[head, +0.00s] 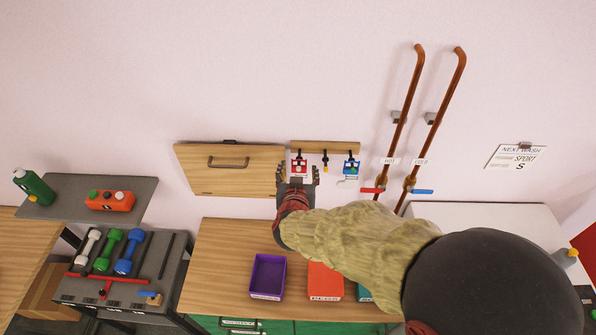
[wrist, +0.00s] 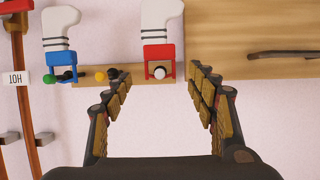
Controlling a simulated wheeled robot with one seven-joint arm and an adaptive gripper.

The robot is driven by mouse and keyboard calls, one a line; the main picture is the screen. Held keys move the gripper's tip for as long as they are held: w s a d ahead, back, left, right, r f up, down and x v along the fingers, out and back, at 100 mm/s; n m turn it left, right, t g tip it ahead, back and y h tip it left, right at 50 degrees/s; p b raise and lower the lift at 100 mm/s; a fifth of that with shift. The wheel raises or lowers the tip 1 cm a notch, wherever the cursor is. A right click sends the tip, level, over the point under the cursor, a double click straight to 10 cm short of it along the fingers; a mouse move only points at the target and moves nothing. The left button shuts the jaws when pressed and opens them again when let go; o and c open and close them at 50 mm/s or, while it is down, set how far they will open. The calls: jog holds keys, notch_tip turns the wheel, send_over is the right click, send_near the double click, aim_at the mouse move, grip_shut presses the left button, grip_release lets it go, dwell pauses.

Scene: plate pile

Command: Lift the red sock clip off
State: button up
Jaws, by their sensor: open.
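The red sock clip (head: 299,165) hangs on the wooden peg rail (head: 325,147) on the wall. In the wrist view the red sock clip (wrist: 158,52) is a red frame around a round white-faced peg end, with a striped white sock (wrist: 160,14) attached. My gripper (head: 298,172) is open and empty just below and in front of it. In the wrist view the fingertips of my gripper (wrist: 160,70) are spread on either side of the red clip, apparently not touching it. The gripper hides the lower sock in the head view.
A blue clip (head: 351,167) with its own sock hangs to the right, with a bare yellow-tipped peg (head: 325,163) between. A wooden cabinet door (head: 229,170) is close on the left. Copper pipes (head: 403,110) stand right. Purple (head: 267,276) and red bins (head: 324,281) sit on the counter below.

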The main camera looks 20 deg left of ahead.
aim_at(299, 163)
jog(key=shift+p+x, duration=0.35)
jog(key=shift+x, duration=2.45)
jog(key=shift+s, duration=0.1)
jog(key=shift+c, duration=1.4)
jog(key=c, duration=1)
jog(key=shift+r+p, duration=0.3)
jog(key=shift+r, duration=0.1)
jog(key=s+d+p, duration=0.1)
jog(key=s, duration=0.5)
jog(key=shift+s+d, duration=0.25)
jog(key=shift+s, duration=0.15)
